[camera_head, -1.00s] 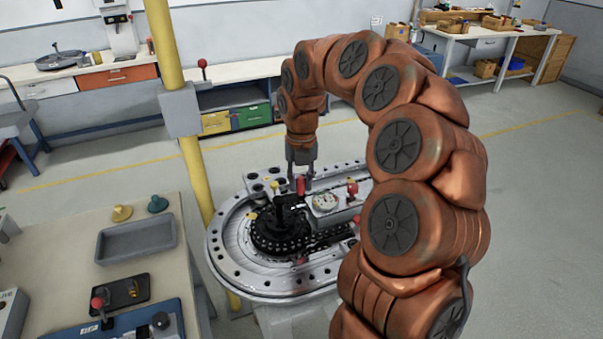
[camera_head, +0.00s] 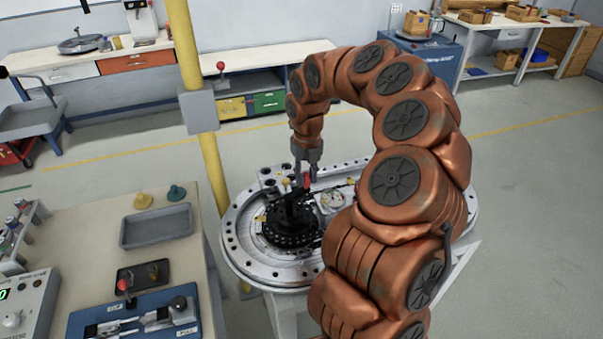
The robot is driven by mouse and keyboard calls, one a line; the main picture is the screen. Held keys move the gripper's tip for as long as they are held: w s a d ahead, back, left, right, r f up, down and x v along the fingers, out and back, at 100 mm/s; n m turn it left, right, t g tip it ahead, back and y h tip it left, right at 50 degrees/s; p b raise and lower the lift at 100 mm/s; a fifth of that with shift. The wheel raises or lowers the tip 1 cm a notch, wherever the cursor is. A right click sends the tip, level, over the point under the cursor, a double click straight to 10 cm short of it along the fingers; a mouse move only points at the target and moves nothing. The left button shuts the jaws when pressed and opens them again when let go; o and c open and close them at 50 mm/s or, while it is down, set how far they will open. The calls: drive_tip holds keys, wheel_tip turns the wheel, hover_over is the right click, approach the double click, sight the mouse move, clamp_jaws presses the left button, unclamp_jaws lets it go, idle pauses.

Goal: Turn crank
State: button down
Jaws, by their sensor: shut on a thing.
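The ring track (camera_head: 240,252) is a silver oval plate with holes along its rim, standing in the middle of the view on a pale stand. A black crank and hub (camera_head: 290,212) sit on its left end. The crank's red handle (camera_head: 307,183) stands at the back right of the hub. My gripper (camera_head: 306,174) points down from above and is shut on the red handle. The fingertips are small here and partly merge with the handle. My orange arm hides the right part of the track.
A yellow post (camera_head: 213,165) with a grey box rises just left of the track. A workbench at left holds a grey tray (camera_head: 157,227), two knobs and a blue fixture (camera_head: 135,318). Benches line the back wall. Open floor lies behind the track.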

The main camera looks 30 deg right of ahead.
drive_tip(key=c, duration=0.9)
unclamp_jaws()
drive_tip(key=shift+c, duration=0.2)
drive_tip(key=shift+r, duration=0.1)
drive_tip(key=shift+w+a+r, duration=0.1)
drive_tip(key=shift+r, duration=5.7)
drive_tip(key=shift+r, duration=0.15)
